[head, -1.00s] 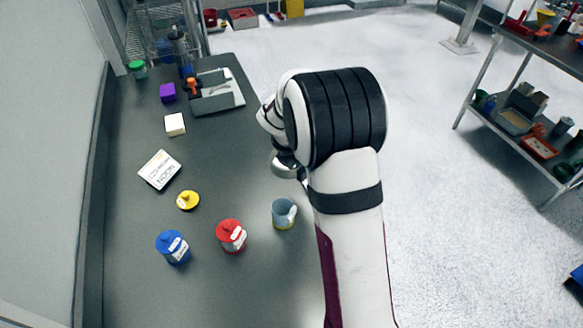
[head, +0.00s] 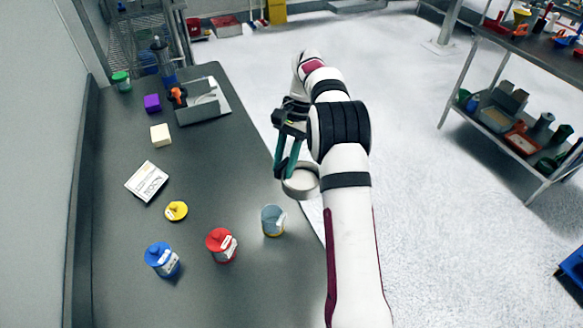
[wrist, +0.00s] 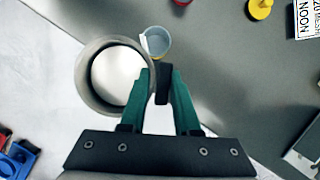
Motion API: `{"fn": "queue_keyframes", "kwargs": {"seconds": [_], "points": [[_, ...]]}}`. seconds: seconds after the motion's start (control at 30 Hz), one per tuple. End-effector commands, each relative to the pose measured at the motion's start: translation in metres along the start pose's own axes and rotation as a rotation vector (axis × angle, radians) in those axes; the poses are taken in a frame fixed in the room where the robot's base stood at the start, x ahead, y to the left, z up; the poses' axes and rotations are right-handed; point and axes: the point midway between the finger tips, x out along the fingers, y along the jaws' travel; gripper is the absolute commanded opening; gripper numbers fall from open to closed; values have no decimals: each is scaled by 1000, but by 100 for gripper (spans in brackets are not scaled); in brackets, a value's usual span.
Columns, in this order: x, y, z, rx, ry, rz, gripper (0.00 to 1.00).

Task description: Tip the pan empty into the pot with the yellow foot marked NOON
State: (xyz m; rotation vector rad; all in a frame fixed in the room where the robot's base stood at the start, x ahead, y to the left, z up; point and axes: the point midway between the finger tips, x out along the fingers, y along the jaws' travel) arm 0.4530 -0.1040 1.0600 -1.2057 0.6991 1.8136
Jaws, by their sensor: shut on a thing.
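My gripper (head: 284,165) has teal fingers shut on the dark handle of a round metal pan (head: 300,194), held out past the table's right edge. In the wrist view, the fingers (wrist: 164,72) grip the handle and the pan (wrist: 84,85) looks roughly level, its inside white; I cannot tell how much is powder. The open pot with the yellow foot (head: 271,224) stands upright near the table's right edge, below and left of the pan in the head view. In the wrist view the pot (wrist: 156,42) lies just beyond the pan's rim. Its pale label is unreadable.
A red-lidded pot (head: 221,246), a blue-lidded pot (head: 162,260) and a loose yellow lid (head: 176,211) stand left of the open pot. A card (head: 146,181), reading NOON in the wrist view, lies behind. A grey tray (head: 205,112) is farther back.

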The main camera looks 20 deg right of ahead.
Motion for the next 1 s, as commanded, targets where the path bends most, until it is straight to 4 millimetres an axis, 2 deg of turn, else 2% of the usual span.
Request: {"fn": "queue_keyframes", "kwargs": {"seconds": [0.13,0.3,0.53,0.73,0.9,1.0], "points": [[-9,-8,9,287,-1,-120,0],[-14,-14,13,454,7,-184,0],[6,-16,9,481,167,-143,0],[5,-15,8,483,167,-143,0],[8,-19,11,477,347,-82,0],[7,-19,12,485,398,-71,0]]}}
